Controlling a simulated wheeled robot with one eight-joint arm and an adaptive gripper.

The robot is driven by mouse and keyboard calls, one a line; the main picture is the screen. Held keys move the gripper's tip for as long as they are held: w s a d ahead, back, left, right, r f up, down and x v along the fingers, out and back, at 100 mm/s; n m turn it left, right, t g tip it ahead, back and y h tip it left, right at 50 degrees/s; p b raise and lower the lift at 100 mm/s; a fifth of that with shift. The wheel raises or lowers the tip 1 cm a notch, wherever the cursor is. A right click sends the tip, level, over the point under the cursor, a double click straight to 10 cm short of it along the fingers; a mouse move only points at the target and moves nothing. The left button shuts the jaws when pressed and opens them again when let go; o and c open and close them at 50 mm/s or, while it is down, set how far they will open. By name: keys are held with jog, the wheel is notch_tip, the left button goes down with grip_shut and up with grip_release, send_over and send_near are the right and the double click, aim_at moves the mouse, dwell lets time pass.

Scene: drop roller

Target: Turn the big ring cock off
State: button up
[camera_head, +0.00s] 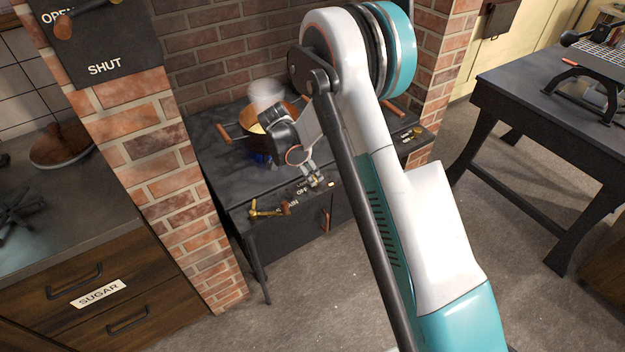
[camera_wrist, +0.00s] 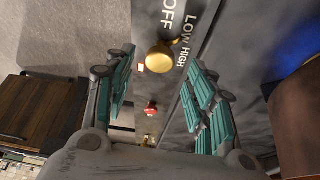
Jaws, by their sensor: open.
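A brass cock (camera_wrist: 160,58) shows in the wrist view beside the printed words OFF, LOW and HIGH on a dark panel. Its round end lies between my gripper's two fingers, with clear space on both sides. My gripper (camera_wrist: 162,78) is open, its teal pads apart and holding nothing. In the head view my gripper (camera_head: 315,178) is over the front edge of the dark stove (camera_head: 232,185), largely covering this cock. A blue flame (camera_head: 262,158) burns under a copper pot (camera_head: 255,133). I cannot read a ring name by the cock.
Another brass cock (camera_head: 266,211) sits at the stove's front left, near a partly hidden label. A further brass fitting (camera_head: 413,133) is at the right. A red knob (camera_wrist: 151,108) shows in the wrist view. A brick pillar (camera_head: 165,150) flanks the stove; a dark table (camera_head: 545,120) stands right.

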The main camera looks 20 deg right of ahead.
aim_at(314, 178)
jog(key=shift+b+x, duration=0.4)
jog(key=shift+x, duration=1.35)
jog(key=c, duration=1)
jog(key=shift+c, duration=0.2)
jog(key=shift+n, duration=0.4)
jog(key=n+t, duration=0.1)
jog(key=n, duration=0.1)
jog(key=n+t+b, duration=0.1)
jog(key=n, duration=0.1)
jog(key=shift+s+d+n+y, duration=0.1)
jog(key=shift+s+n+y, duration=0.05)
jog(key=shift+n+y, duration=0.2)
jog(key=shift+n+t+y+b, duration=0.45)
jog(key=shift+n+y, duration=0.3)
jog(key=shift+n, duration=1.4)
